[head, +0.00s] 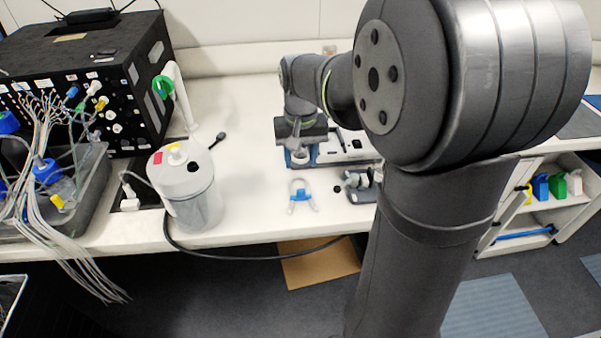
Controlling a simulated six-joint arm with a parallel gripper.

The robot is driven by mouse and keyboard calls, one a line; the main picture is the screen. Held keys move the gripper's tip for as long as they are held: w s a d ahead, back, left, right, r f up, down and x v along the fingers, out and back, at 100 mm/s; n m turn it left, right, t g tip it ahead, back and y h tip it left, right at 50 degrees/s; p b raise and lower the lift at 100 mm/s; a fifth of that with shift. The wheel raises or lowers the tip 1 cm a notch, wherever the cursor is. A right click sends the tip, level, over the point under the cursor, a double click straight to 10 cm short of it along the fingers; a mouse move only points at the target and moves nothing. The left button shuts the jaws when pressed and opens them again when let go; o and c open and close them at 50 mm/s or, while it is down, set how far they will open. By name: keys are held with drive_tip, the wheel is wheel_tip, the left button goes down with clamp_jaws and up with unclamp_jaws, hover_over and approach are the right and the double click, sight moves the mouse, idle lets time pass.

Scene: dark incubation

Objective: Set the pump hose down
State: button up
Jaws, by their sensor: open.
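A thin black hose (240,257), which may be the pump hose, leaves the bench beside a white lidded container (195,200). It hangs in a shallow curve below the bench's front edge and passes out of sight behind my arm. I cannot tell where its far end is. My gripper (299,156) points down over the left end of a blue and grey device (330,152). It is open, small in view and partly hidden by its own wrist. A small pale round part shows at its tips; I cannot tell whether they touch it.
A blue and white U-shaped piece (302,195) lies near the bench's front edge. A small dark-grey apparatus (360,185) stands to its right. A black box (85,70) and bundled tubes (55,215) fill the left. The white bench (245,205) is clear between container and U-shaped piece.

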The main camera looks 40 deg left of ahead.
sight(300, 190)
drive_tip(key=shift+r, duration=1.55)
drive_tip(key=shift+f, duration=0.1)
wheel_tip(300, 190, down, 12)
drive_tip(key=shift+f, duration=0.1)
drive_tip(key=shift+r, duration=2.05)
drive_tip(key=shift+f, duration=0.1)
